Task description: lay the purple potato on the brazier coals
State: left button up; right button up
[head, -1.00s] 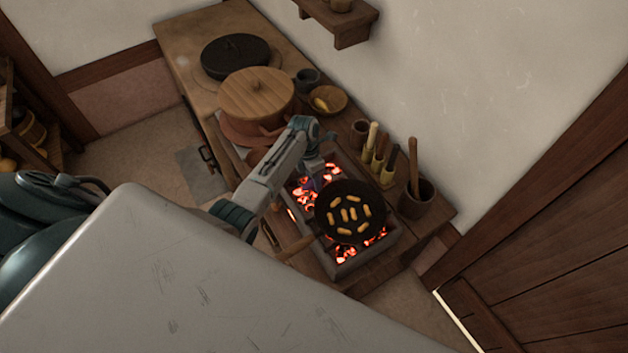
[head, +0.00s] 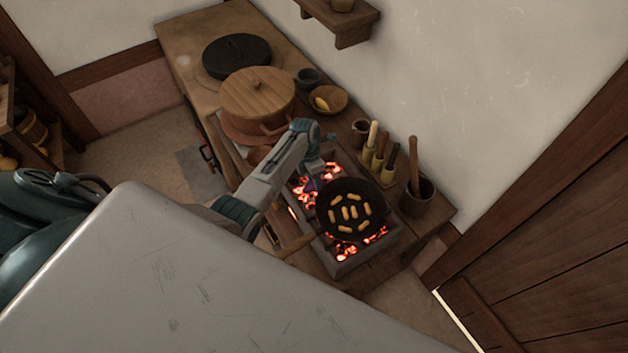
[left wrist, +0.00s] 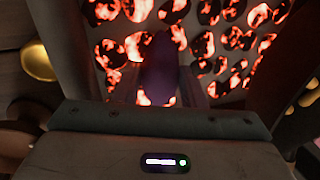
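The purple potato (left wrist: 160,68) is between the fingers of my left gripper (left wrist: 160,85) in the left wrist view, with the fingers close against its sides. Glowing coals (left wrist: 215,45) lie right behind it. In the head view the potato (head: 312,186) is a small purple patch at the coals of the brazier (head: 345,266), beside the pan. My left gripper (head: 311,178) reaches down over the brazier there, its fingertips hard to make out. I cannot tell whether the potato touches the coals. My right gripper is not in view.
A black pan (head: 350,225) with several yellow pieces covers the brazier's middle, its handle pointing lower left. Behind stand a wooden-lidded pot (head: 257,93), a bowl (head: 328,99), a rack of handled tools (head: 378,163) and a utensil pot (head: 418,195).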

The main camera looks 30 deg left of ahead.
pick_arm(q)
jog(key=shift+s+d+f, duration=0.1)
jog(key=shift+s+f, duration=0.35)
jog(key=shift+f, duration=0.05)
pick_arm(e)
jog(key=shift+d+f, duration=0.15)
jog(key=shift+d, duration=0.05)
pick_arm(q)
jog(key=shift+w+r, duration=0.1)
jog(key=shift+r, duration=0.15)
jog(key=r, duration=0.1)
jog(key=w+a+r, duration=0.1)
jog(key=r, duration=0.2)
jog(key=shift+w+a+b, duration=0.2)
jog(key=shift+w+b, duration=0.1)
jog(key=b+v, duration=0.1)
jog(key=v, duration=0.7)
jog(key=shift+r, duration=0.3)
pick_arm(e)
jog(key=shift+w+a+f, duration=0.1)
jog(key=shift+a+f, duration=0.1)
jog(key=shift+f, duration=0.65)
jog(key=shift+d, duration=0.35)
